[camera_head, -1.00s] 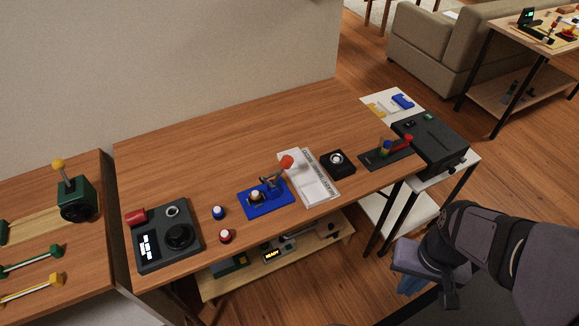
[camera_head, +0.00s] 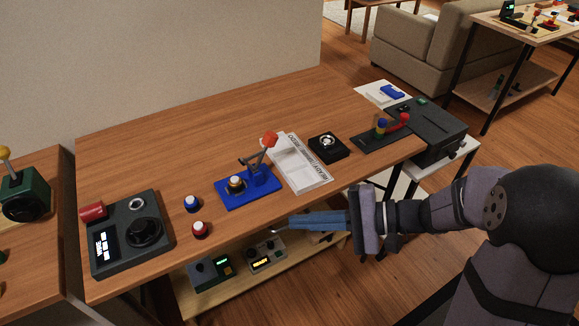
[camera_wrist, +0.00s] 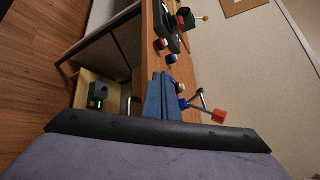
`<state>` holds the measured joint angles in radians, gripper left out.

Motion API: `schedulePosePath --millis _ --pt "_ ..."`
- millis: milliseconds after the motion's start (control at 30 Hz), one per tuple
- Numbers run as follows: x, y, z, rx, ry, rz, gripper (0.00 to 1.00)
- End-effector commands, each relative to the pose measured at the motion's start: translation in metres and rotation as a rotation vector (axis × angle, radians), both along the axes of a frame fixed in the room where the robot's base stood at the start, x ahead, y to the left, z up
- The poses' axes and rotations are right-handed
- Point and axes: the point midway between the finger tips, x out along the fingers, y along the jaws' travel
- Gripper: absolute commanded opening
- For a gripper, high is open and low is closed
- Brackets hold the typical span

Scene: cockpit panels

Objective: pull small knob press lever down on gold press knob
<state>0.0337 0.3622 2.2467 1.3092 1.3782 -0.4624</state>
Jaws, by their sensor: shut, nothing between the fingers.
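The small knob press has a blue base (camera_head: 247,197) on the wooden table. Its grey lever stands raised, tilted up, with an orange-red knob (camera_head: 269,139) on its end. The lever and knob also show in the wrist view (camera_wrist: 218,116). The gold press knob (camera_head: 236,183) sits on the base below and left of the lever, with a dark and white ring around it. My gripper (camera_head: 291,221), with blue fingers, is shut and empty. It is in front of the table's edge, apart from the press. Its fingers show in the wrist view (camera_wrist: 160,80) and partly hide the blue base.
A blue button (camera_head: 191,203) and a red button (camera_head: 200,230) stand left of the press. A white tray (camera_head: 307,180) and a black box (camera_head: 328,147) stand to its right. A dark dial panel (camera_head: 130,235) is at the left. A lower shelf (camera_head: 245,282) holds small devices.

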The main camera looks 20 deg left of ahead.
Motion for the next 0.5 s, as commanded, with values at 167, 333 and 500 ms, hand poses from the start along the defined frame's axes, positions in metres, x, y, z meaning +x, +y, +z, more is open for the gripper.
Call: schedulePosePath --millis 167,333,500 --pt "0.057 0.008 -0.006 0.244 -0.041 -0.154 0.0" --pt "0.1 0.0 -0.001 0.41 -0.103 -0.283 0.0" --pt "0.125 -0.01 0.003 0.502 -0.149 -0.368 0.0"
